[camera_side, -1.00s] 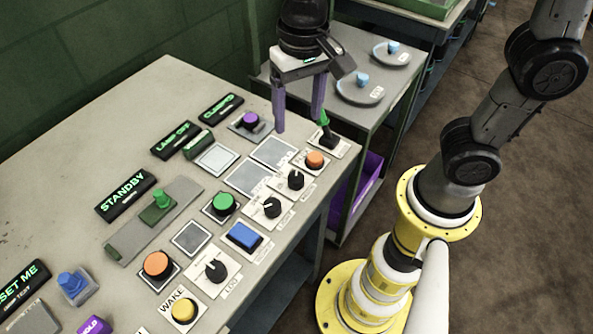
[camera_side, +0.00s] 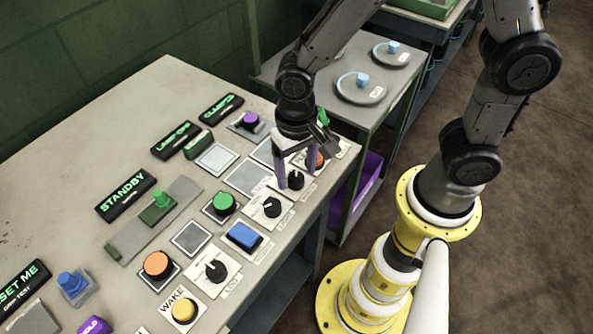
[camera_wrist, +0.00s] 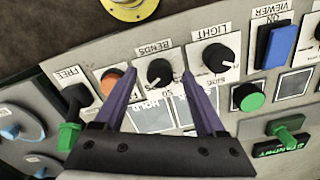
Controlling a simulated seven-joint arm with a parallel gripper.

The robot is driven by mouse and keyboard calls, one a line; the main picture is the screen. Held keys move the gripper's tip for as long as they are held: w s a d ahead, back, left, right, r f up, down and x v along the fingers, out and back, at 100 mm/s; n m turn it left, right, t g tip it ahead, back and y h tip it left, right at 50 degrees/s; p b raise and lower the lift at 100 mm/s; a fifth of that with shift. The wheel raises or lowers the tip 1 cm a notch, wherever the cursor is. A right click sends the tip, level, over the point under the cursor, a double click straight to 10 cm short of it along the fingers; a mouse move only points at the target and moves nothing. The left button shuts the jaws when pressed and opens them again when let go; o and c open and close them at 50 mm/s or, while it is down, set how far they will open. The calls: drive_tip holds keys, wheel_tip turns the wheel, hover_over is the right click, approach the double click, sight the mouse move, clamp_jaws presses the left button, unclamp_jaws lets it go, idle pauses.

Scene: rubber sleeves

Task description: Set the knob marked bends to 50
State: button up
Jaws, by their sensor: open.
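The bends knob (camera_wrist: 159,71) is a black rotary knob on a white plate, its BENDS label upside down in the wrist view. A 50 mark shows on the plate's lower edge there. In the side view the knob (camera_side: 295,181) is near the panel's right edge. My gripper (camera_wrist: 160,73) is open, with its two purple fingers on either side of the knob in the wrist view. In the side view my gripper (camera_side: 296,173) is low over that knob; I cannot tell whether a finger touches it. Its exact pointer setting is too small to read.
The light knob (camera_wrist: 219,57) is beside it. An orange button (camera_side: 315,160) and a green-handled lever (camera_wrist: 72,115) are on the other side. A blue rocker (camera_side: 243,236) and green button (camera_side: 224,203) sit further along. A side table (camera_side: 340,50) stands beyond the panel.

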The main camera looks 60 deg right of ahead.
drive_tip(key=shift+f, duration=0.45)
clamp_jaws()
drive_tip(key=shift+n, duration=0.3)
drive_tip(key=n, duration=0.5)
drive_tip(key=shift+n, duration=0.3)
drive_tip(key=n, duration=0.5)
drive_tip(key=shift+d, duration=0.1)
drive_tip(key=shift+r+n, duration=0.1)
drive_tip(key=shift+n, duration=0.3)
